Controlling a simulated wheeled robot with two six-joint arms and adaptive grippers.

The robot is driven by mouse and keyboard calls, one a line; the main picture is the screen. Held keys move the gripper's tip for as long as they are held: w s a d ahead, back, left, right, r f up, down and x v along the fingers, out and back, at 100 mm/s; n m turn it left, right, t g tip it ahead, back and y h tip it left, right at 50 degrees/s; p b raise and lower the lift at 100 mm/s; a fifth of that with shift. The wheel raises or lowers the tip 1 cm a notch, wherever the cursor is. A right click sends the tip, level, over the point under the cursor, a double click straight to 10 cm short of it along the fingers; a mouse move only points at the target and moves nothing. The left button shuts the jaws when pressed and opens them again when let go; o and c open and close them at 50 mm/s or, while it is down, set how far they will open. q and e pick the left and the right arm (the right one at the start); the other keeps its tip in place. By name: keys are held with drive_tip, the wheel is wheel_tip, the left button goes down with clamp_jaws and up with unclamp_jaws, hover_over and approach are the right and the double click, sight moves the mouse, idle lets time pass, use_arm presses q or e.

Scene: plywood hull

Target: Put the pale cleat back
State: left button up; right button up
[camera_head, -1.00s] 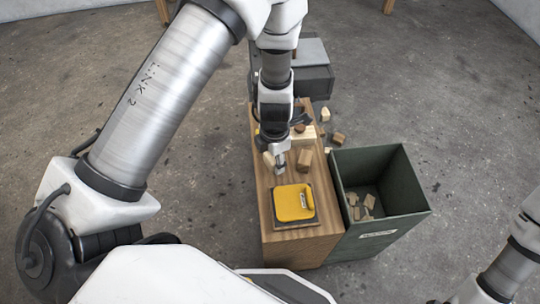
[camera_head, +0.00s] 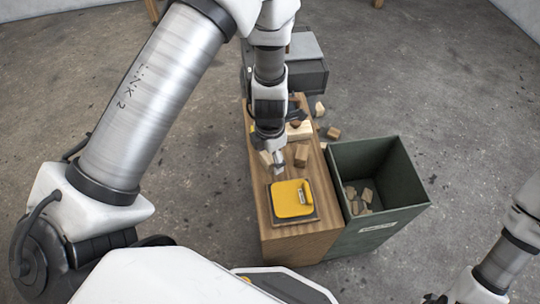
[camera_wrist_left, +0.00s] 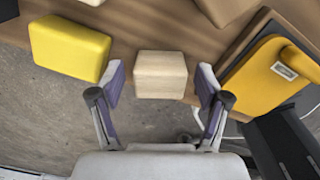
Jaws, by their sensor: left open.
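The pale cleat, seemingly the pale wood block (camera_wrist_left: 161,75), lies near the edge of the wooden bench (camera_head: 262,215). It also shows in the head view (camera_head: 265,158), just left of my fingertips. My left gripper (camera_head: 278,164) points down over the bench and is open. In the left wrist view its two fingers (camera_wrist_left: 161,84) stand apart on either side of the block's near end, with gaps; I cannot tell their height above it. A yellow block (camera_wrist_left: 70,47) lies to the left.
A yellow tool (camera_head: 291,199) sits on a dark pad at the bench's near end. Other wood blocks (camera_head: 301,155) lie close to my gripper. A dark green bin (camera_head: 405,175) with several wood pieces stands right of the bench. Several blocks lie on the floor behind it (camera_head: 333,132).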

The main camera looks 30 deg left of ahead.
sight(270, 156)
use_arm(q)
wheel_tip(270, 156, up, 11)
drive_tip(key=p, duration=0.5)
drive_tip(key=s+a+f+m, duration=0.1)
drive_tip(key=s+f+m, duration=0.6)
drive_tip(key=m, duration=0.7)
drive_tip(key=s+a+f+m, duration=0.2)
drive_tip(key=s+f+m, duration=0.5)
drive_tip(key=s+m, duration=0.5)
drive_tip(key=m, duration=0.3)
drive_tip(key=shift+s+a+f+m, duration=0.15)
drive_tip(key=shift+s+f+m, duration=0.1)
drive_tip(key=shift+f+m, duration=0.1)
wheel_tip(270, 156, up, 20)
drive_tip(key=p, duration=2)
